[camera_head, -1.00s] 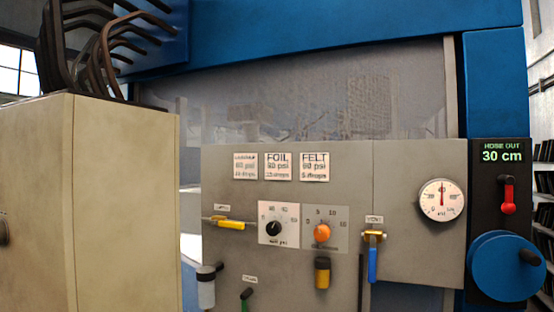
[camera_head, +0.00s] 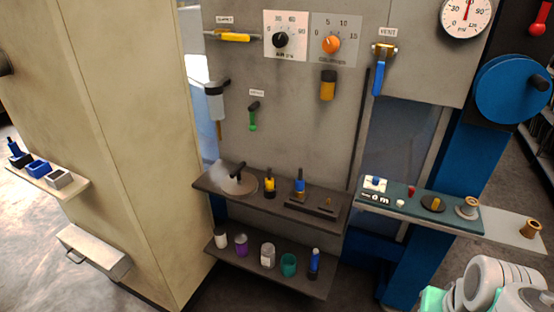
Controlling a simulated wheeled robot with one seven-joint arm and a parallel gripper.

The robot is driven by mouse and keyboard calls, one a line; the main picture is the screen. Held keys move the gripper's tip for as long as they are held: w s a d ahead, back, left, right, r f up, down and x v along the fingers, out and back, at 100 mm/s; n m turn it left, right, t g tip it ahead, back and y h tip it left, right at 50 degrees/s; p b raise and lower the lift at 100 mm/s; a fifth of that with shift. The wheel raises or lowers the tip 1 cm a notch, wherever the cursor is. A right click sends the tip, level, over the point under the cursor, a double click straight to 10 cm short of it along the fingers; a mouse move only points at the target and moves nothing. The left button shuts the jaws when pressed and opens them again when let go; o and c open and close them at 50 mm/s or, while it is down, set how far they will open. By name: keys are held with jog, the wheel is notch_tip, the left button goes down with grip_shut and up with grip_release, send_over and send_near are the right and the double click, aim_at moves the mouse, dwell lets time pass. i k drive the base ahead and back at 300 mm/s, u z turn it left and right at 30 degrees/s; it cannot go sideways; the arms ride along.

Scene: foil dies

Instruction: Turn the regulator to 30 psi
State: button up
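The regulator is a black knob (camera_head: 281,40) on a white dial plate (camera_head: 300,18) marked 0, 30, 60 and 90, at the top of the grey panel. Its pointer is too small to read with certainty. A round white gauge (camera_head: 465,15) at the top right, partly cut off by the picture edge, has a red needle standing near upright. White and green links of my own arm show at the lower right corner. My gripper's fingers are not visible, and nothing of mine touches the knob.
An orange knob (camera_head: 331,44) sits just right of the regulator. A yellow-handled valve (camera_head: 236,37) is left, a blue-handled vent valve (camera_head: 378,75) right. Below are a dark shelf (camera_head: 225,195) with tools, a lower shelf with several cups, and a green tray (camera_head: 385,204). A beige cabinet (camera_head: 110,120) stands left.

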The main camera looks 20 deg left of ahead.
aim_at(279, 39)
jog(key=k, duration=0.4)
jog(key=u, duration=0.75)
jog(key=i, duration=0.6)
jog(key=u, duration=1.2)
jog(key=i, duration=1.1)
jog(key=u, duration=0.75)
